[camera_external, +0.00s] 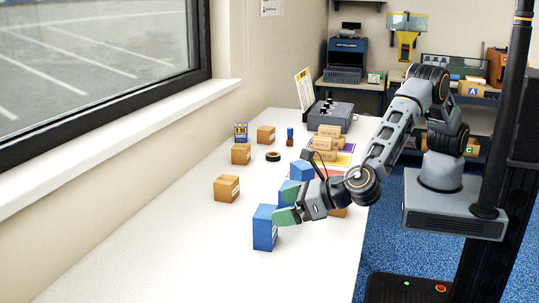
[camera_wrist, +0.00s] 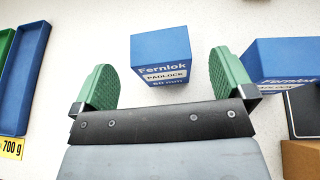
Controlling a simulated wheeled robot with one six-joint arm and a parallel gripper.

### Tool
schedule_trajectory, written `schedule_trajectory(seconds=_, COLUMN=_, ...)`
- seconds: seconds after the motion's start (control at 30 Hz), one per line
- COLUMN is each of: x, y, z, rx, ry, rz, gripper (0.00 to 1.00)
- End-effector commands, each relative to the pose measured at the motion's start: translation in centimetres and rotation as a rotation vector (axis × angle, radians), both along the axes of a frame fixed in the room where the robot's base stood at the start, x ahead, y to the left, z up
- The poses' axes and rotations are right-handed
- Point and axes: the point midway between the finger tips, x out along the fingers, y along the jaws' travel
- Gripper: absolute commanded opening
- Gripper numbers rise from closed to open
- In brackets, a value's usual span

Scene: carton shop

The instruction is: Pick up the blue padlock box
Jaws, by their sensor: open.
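A blue padlock box (camera_wrist: 160,57) with white "Fernlok PADLOCK 50 mm" lettering stands in the wrist view, just beyond and between my green fingertips. My gripper (camera_wrist: 166,75) is open and empty, with a finger on each side of the gap. A second blue Fernlok padlock box (camera_wrist: 282,62) is at the right, beyond the right finger and partly cut off. In the external view, my gripper (camera_external: 287,205) is low over the white table, close to a tall blue box (camera_external: 264,229). Another blue box (camera_external: 302,170) stands behind the gripper.
Brown cartons (camera_external: 227,188) stand on the white table (camera_external: 150,255), with a black tape roll (camera_external: 273,156) nearby. Stacked brown cartons (camera_external: 326,138) are farther back. In the wrist view, a blue tray (camera_wrist: 26,65) lies left beside a yellow 700 g label (camera_wrist: 11,148). The front table is clear.

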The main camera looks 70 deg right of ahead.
Motion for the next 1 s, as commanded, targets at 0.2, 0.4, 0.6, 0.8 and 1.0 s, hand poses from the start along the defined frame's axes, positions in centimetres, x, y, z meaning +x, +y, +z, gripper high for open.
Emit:
schedule_trajectory(seconds=0.2, x=1.7, y=0.2, z=-0.7, rx=-0.001, ry=0.001, rz=-0.003, gripper=1.0)
schedule_trajectory(seconds=0.4, x=4.0, y=0.5, z=-1.8, rx=-0.001, ry=0.0, rz=-0.002, gripper=1.0)
schedule_trajectory(seconds=0.6, x=4.9, y=0.6, z=-2.2, rx=0.001, ry=0.0, rz=0.0, gripper=1.0)
schedule_trajectory(seconds=0.8, x=4.9, y=0.6, z=-2.2, rx=0.001, ry=0.0, rz=0.0, gripper=1.0)
schedule_trajectory(seconds=1.0, x=4.9, y=0.6, z=-2.2, rx=0.001, ry=0.0, rz=0.0, gripper=0.81)
